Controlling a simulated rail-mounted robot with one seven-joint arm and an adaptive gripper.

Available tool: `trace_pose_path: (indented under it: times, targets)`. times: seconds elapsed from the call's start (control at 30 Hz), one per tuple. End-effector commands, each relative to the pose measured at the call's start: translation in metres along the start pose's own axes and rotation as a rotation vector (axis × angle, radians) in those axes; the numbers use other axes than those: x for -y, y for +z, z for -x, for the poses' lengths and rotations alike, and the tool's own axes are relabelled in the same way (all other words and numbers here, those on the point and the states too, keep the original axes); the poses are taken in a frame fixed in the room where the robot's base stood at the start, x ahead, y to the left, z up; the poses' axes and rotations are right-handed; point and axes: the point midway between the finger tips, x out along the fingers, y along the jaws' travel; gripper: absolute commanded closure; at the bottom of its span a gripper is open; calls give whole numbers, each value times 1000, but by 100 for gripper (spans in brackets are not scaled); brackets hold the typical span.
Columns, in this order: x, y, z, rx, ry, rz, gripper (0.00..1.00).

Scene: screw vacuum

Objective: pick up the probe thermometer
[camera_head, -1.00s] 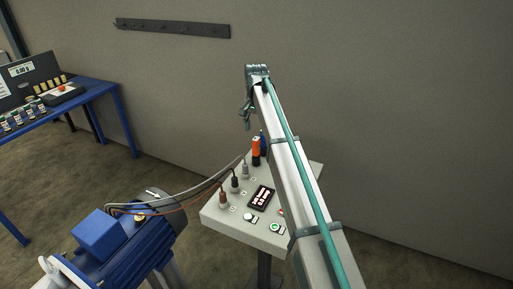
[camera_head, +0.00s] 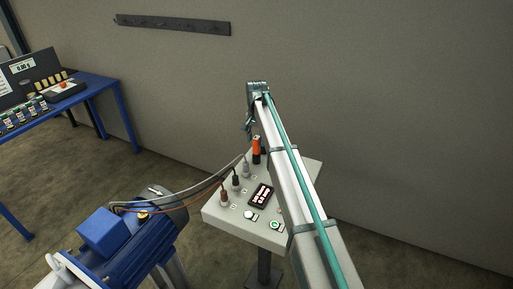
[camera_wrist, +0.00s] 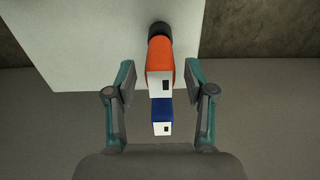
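Two upright handheld instruments stand close together at the back of the grey panel. One is orange and black (camera_head: 256,147), with a pale top face in the wrist view (camera_wrist: 160,82). The other is blue with a white end (camera_wrist: 162,115), and it is mostly hidden behind my arm in the head view. I cannot tell which one is the probe thermometer. My gripper (camera_wrist: 160,70) is open and empty. Its fingers are on either side of the instruments in the wrist view, with gaps on both sides. In the head view it hangs just above the orange instrument.
The grey panel (camera_head: 232,228) carries several cable plugs (camera_head: 236,181), a dark display (camera_head: 260,195) and buttons left of my arm. A blue motor (camera_head: 125,245) stands at the lower left. A blue bench (camera_head: 100,88) is at the far left. The wall rises behind.

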Motion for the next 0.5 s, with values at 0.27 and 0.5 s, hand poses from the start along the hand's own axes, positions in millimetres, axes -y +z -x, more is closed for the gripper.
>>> trace_pose_path:
  times: [0.27, 0.5]
  targets:
    - [0, 0, 0, 0, 0, 0, 98]
    - [0, 0, 0, 0, 0, 0, 100]
